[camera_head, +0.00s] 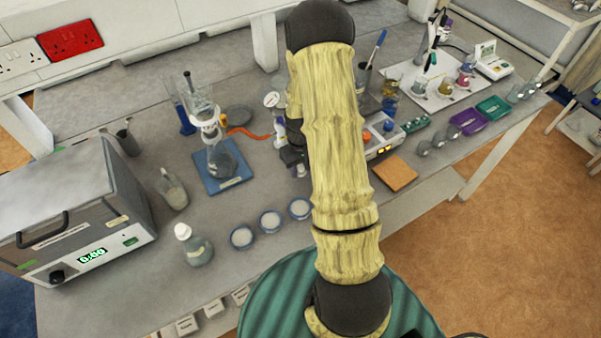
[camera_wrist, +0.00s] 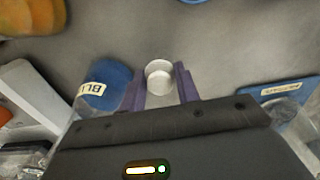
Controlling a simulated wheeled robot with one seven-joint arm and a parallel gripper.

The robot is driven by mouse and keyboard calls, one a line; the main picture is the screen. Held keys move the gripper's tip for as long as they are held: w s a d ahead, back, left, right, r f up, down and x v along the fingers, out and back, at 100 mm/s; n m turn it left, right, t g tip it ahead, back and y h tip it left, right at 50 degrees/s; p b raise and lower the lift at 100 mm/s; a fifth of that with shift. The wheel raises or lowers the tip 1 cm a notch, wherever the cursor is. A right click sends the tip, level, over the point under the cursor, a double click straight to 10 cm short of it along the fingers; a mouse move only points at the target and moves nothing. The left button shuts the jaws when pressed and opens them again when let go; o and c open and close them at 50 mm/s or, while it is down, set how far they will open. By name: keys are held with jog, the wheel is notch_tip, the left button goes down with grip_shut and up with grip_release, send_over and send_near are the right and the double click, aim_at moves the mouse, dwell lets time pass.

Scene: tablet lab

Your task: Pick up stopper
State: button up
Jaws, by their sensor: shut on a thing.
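The stopper (camera_wrist: 159,77) looks like a pale, round, translucent piece with a flat top in the wrist view. My gripper (camera_wrist: 159,88) is shut on it, with one purple finger on each side. I cannot tell whether the stopper is clear of what lies beneath it. In the head view my arm covers most of the gripper and the stopper does not show clearly.
A blue-topped labelled item (camera_wrist: 103,82) is close left of the fingers. A blue mat (camera_head: 238,180) carries a flask and stand. Three round dishes (camera_head: 270,221), a bottle (camera_head: 194,246) and a boxy instrument (camera_head: 80,215) stand on the crowded bench. An orange-brown square (camera_head: 396,174) lies right of my arm.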

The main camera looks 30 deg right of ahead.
aim_at(300, 166)
notch_tip(300, 166, up, 7)
jog(key=shift+r+b, duration=0.1)
jog(key=shift+b, duration=0.6)
